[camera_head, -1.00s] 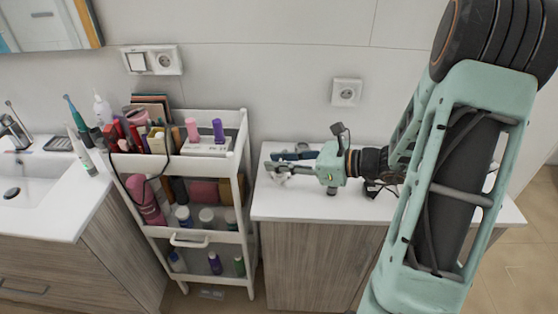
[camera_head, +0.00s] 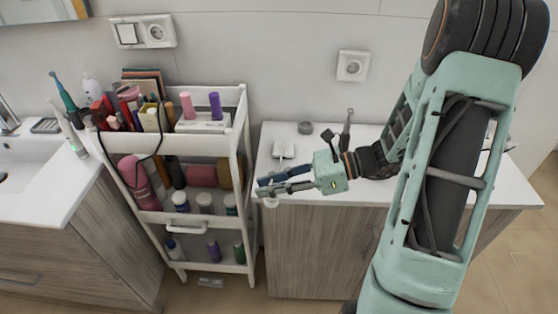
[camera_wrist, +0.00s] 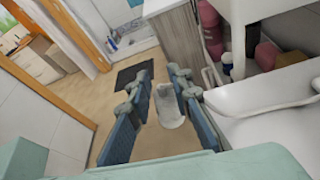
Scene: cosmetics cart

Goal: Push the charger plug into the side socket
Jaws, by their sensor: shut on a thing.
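My gripper (camera_head: 264,187) is over the front left corner of the white counter, with its fingers pointing left toward the cart. It is shut on a small white piece, which I take to be the charger plug (camera_wrist: 168,106); in the head view only a bit of it (camera_head: 270,202) shows below the fingertips. Its prongs cannot be made out. A single wall socket (camera_head: 353,67) is above the counter, apart from my gripper. A second socket (camera_head: 157,32) sits beside a switch above the cart. I cannot tell which is the side socket.
The white cart (camera_head: 185,143), full of bottles and cosmetics, stands close left of the counter (camera_head: 420,192). A black cable (camera_head: 133,186) hangs over its front. A small white item (camera_head: 283,148) and a dark round item (camera_head: 305,128) are on the counter. A sink is far left.

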